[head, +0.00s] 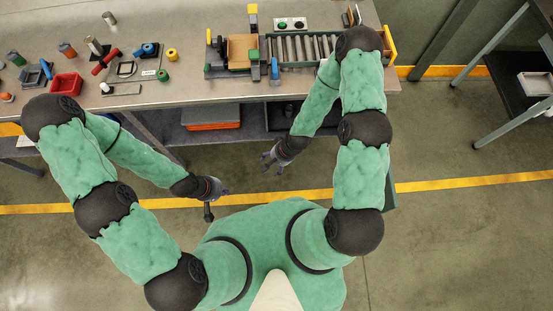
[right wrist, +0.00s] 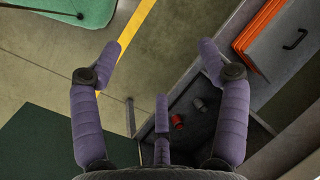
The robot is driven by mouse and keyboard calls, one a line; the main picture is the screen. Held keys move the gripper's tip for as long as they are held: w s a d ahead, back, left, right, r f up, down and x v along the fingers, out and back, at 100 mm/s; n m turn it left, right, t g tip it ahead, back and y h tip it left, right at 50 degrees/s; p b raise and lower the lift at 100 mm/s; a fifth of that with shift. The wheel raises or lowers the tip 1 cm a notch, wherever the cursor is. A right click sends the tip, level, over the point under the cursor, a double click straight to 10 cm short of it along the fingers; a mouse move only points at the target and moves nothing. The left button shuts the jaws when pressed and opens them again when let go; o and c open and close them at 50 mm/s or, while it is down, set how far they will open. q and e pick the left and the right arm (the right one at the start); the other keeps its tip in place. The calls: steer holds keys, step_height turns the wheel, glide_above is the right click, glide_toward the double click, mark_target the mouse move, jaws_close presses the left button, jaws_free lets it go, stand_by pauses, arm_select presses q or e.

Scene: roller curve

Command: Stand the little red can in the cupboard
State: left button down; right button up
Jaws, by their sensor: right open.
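A small red can (right wrist: 177,121) shows in the right wrist view, inside a dark open compartment (right wrist: 190,92) under the bench. A grey can-like piece (right wrist: 199,104) is beside it. Whether the red can stands or lies is hard to tell. My right gripper (head: 269,160) hangs in front of the bench in the head view. In the right wrist view its purple fingers (right wrist: 160,72) are spread, with nothing between them, apart from the can. My left gripper (head: 211,197) is over the floor in front of the bench; its fingers are too small to judge.
The bench top (head: 170,95) carries a red bin (head: 66,84), several loose parts and a roller conveyor (head: 300,48). An orange box (head: 211,118) sits on the shelf under the bench, left of the compartment. The floor between bench and my base is clear.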

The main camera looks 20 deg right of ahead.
steer(key=s+a+r+n, duration=0.1)
steer(key=s+r+n, duration=0.3)
steer(key=s, duration=0.3)
steer(key=shift+s+r+g, duration=0.15)
steer(key=shift+r+g, duration=0.25)
steer(key=shift+r, duration=0.4)
steer(key=shift+a, duration=0.1)
